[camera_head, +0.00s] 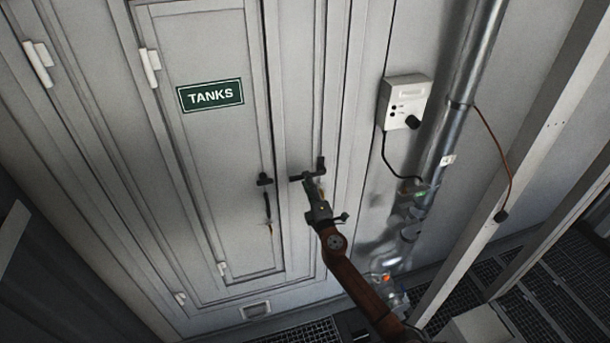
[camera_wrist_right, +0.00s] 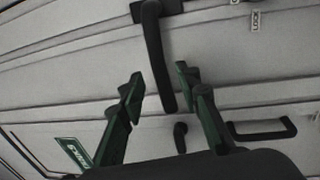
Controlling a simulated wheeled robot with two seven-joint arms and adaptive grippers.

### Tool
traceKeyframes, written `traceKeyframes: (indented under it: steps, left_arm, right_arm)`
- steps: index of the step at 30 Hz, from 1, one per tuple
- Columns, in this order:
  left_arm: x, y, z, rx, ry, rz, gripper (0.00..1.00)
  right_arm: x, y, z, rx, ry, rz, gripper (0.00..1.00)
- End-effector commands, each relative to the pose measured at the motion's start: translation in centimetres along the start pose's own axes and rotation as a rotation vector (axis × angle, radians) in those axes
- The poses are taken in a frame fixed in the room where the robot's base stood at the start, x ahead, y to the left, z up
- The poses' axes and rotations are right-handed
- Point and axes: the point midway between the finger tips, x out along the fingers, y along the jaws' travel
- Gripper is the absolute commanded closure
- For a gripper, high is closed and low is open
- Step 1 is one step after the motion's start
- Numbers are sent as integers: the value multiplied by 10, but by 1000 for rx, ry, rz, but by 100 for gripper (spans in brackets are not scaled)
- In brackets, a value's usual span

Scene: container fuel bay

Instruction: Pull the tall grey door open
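The tall grey door (camera_head: 205,150) bears a green TANKS sign (camera_head: 210,95), which also shows in the right wrist view (camera_wrist_right: 72,153). A black lever handle (camera_head: 308,174) is mounted to the right of the sign's panel. My right gripper (camera_head: 314,186) is at this handle. In the right wrist view the lever (camera_wrist_right: 152,45) hangs between the two green fingers of my right gripper (camera_wrist_right: 160,80). The fingers are apart, with gaps on both sides of the lever. My left gripper is not in view.
A second dark handle (camera_head: 265,181) with a hanging cord is left of the lever. A white control box (camera_head: 405,102) and a metal pipe (camera_head: 462,90) are on the wall at right. A pale post (camera_head: 530,150) stands nearer. Dark grating (camera_head: 560,280) covers the floor.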

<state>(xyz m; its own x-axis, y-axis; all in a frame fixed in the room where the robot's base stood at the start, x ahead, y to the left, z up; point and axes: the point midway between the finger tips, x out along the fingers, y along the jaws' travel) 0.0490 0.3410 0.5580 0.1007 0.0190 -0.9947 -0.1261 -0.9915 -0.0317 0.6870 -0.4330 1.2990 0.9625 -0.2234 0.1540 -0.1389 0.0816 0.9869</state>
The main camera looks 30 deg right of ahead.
Motion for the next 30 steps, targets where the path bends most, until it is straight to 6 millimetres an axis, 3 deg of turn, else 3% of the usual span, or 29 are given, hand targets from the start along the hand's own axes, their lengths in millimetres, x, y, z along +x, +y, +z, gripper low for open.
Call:
traceKeyframes:
  steps: [6, 17, 30]
  left_arm:
    - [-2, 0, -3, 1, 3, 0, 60]
    - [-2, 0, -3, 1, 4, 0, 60]
    - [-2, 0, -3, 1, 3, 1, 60]
  right_arm:
    - [26, 0, 1, 0, -1, 0, 69]
    - [31, 0, 0, 1, 0, -1, 69]
    - [31, 0, 0, 1, 0, 0, 99]
